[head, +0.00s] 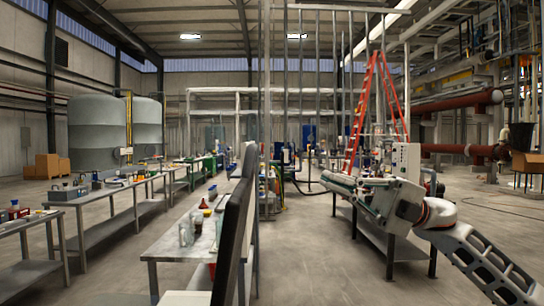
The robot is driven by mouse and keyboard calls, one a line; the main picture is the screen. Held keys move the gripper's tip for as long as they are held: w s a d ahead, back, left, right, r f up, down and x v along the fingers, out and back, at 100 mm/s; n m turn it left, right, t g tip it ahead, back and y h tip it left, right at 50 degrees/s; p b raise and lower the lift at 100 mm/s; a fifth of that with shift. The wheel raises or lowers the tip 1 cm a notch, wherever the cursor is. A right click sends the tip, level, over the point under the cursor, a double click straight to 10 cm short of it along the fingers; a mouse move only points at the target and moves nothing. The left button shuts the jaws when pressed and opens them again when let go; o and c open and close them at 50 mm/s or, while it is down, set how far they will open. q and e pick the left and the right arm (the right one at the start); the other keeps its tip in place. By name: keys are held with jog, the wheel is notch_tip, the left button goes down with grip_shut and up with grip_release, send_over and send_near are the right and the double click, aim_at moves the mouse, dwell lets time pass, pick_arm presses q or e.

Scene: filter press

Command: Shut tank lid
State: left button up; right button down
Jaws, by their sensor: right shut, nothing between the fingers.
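A dark flat panel (236,225) stands upright, nearly edge-on, in the lower middle of the head view. It looks like the raised tank lid, but its hinge and the tank under it are out of view. My right gripper (328,180) is at right of centre, on the arm coming in from the lower right. Its fingers are shut and empty, pointing left. In the picture a clear gap lies between it and the panel; I cannot tell their distance in depth. My left gripper is not in view.
A long bench (170,247) with bottles stands behind the panel at left, with more benches (62,212) farther left. A grey table (404,249) stands behind my right arm. A red ladder (362,112) and two large grey tanks (97,125) are farther back. Floor between is open.

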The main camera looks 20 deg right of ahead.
jog(key=p+x, duration=0.3)
jog(key=x, duration=0.9)
